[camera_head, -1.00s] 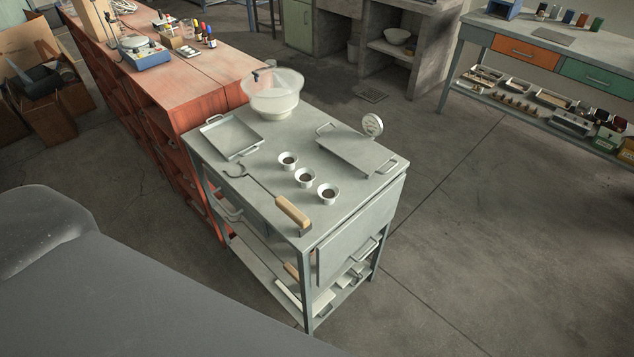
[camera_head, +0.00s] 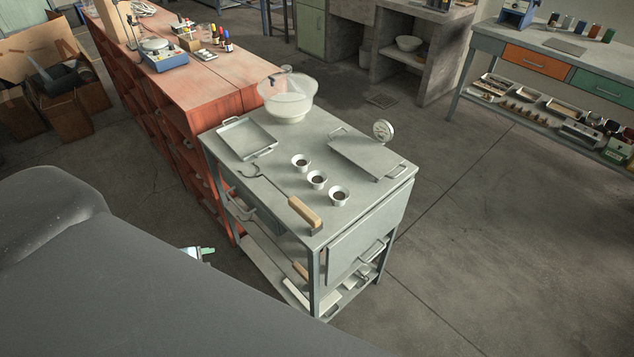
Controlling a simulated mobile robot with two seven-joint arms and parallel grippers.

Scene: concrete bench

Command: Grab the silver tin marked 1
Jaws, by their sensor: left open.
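Several small tins (camera_head: 581,27) stand in a row on the far bench at the upper right. They differ in colour, and the leftmost (camera_head: 554,19) looks greyish. They are too small to read any mark, so I cannot tell which is marked 1. My left gripper (camera_head: 203,253) shows only as a small white and green tip past the edge of my grey body, low and left of the metal cart. It is open and far from the tins; most of it is hidden. My right gripper is not in view.
The cart (camera_head: 250,170) in the middle holds trays, three small cups (camera_head: 317,180), a wooden-handled tool and a clear bowl (camera_head: 287,98). A red wooden bench (camera_head: 215,72) adjoins it. Open floor (camera_head: 470,220) lies between the cart and the far bench (camera_head: 490,45).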

